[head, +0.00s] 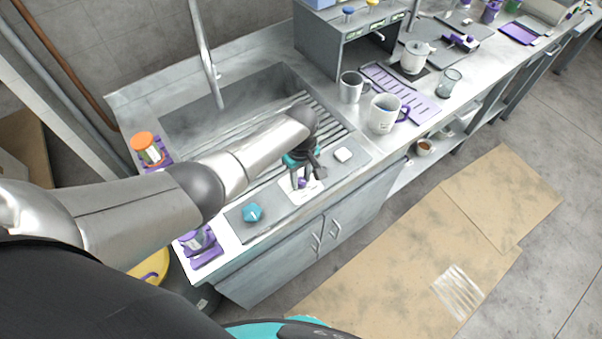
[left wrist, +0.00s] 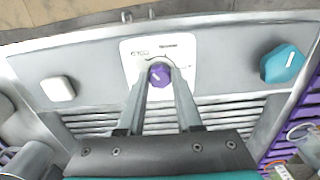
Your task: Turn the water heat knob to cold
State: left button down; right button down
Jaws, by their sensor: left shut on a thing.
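A small purple knob (head: 301,183) sits on a white label plate on the front strip of the sink counter. In the left wrist view the purple knob (left wrist: 159,76) lies between my fingertips. The plate's dark print is too small to read, and I cannot tell the knob's exact setting. My left gripper (head: 305,177) reaches down from above and is shut on the purple knob. In the left wrist view the fingers of my left gripper (left wrist: 158,72) stand on either side of it. My right gripper is not in view.
A larger teal knob (head: 252,212) and a white square button (head: 343,155) flank the plate. The ribbed sink (head: 240,108) lies behind. A grey mug (head: 351,87) and a white mug (head: 384,113) stand to the right. An orange-lidded jar (head: 147,148) stands at the left.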

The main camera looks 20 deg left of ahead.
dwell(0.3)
pick_arm(q)
jog(key=c, duration=0.6)
grip_release()
jog(key=shift+r+p, duration=0.3)
jog(key=shift+r, duration=0.3)
notch_tip(320, 180, up, 7)
jog(key=shift+p, duration=1)
notch_tip(320, 180, up, 7)
send_over(301, 180)
